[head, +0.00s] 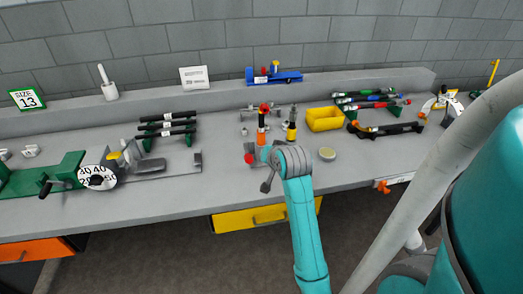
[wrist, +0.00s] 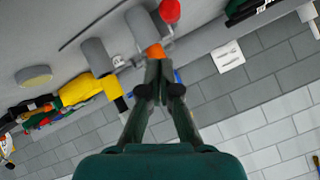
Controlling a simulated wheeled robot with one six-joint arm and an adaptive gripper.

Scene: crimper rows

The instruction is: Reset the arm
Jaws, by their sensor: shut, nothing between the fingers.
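My gripper (wrist: 160,82) shows in the wrist view, its two dark fingers drawn together with nothing between them. Its tips overlap the orange part of an upright tool (wrist: 155,51); I cannot tell whether they touch it. In the head view my teal arm reaches up over the front of the grey bench, and its grey wrist joint is in front of the same orange upright tool (head: 262,128). The fingers cannot be made out clearly there.
Black-handled tools (head: 168,124) and a green device with a number dial (head: 98,177) lie farther left. Bare bench (head: 350,165) shows at right.

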